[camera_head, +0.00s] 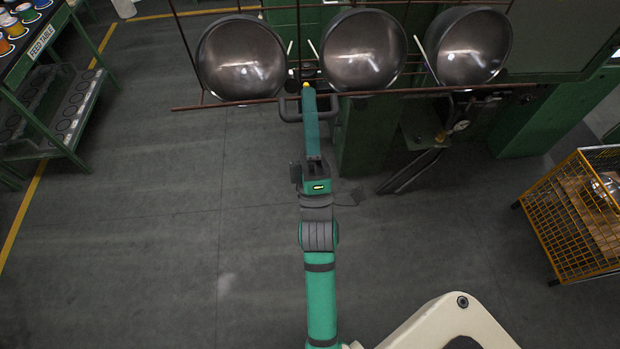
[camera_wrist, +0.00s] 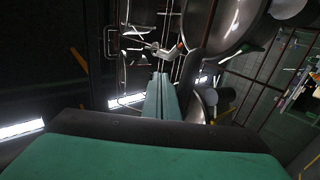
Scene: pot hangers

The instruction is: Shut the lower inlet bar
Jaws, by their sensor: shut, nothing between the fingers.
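A long reddish-brown bar (camera_head: 430,92) runs across below the hanging pots; I cannot tell for certain whether it is the lower inlet bar or whether it is latched. A dark looped handle (camera_head: 290,110) shows beside my gripper, close to this bar. My gripper (camera_head: 307,88) is shut and empty, its tip at the bar between the left and middle pots. Its long teal fingers also show in the wrist view (camera_wrist: 162,85), together, pointing into the rack with thin rods and hooks ahead. Contact between fingertips and bar cannot be made out.
Three dark pots hang in the rack: left (camera_head: 240,60), middle (camera_head: 363,52) and right (camera_head: 468,48). A feed table (camera_head: 55,90) stands left, a yellow cage cart (camera_head: 580,215) right. Floor between is clear.

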